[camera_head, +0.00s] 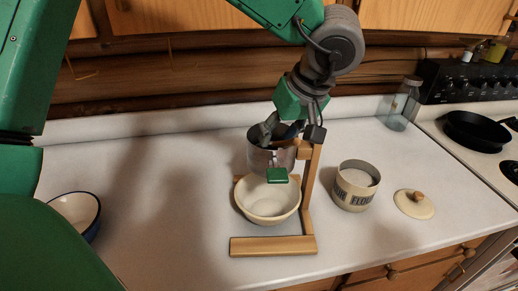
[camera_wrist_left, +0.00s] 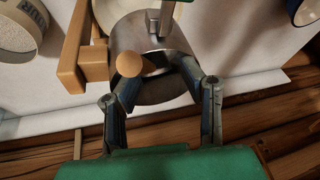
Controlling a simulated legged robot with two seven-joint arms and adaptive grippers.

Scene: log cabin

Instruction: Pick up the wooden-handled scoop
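I cannot clearly make out the wooden-handled scoop. A round wooden knob (camera_wrist_left: 129,63) shows in the left wrist view beside the metal cup, close to one fingertip; I cannot tell what it belongs to. The metal cup (camera_head: 259,157) is held by the wooden stand (camera_head: 272,246) above a cream bowl (camera_head: 268,208); the cup also shows in the left wrist view (camera_wrist_left: 150,38). My left gripper (camera_head: 290,132) is at the cup's far side, its fingers (camera_wrist_left: 160,85) spread apart. Contact with the cup is unclear. My right gripper is out of view.
An open labelled canister (camera_head: 353,196) stands right of the stand, with its knobbed lid (camera_head: 413,205) beside it. A glass jar (camera_head: 402,108) and a stove with a black pan (camera_head: 475,131) are farther right. A blue-rimmed bowl (camera_head: 77,211) is left. Counter between the bowls is clear.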

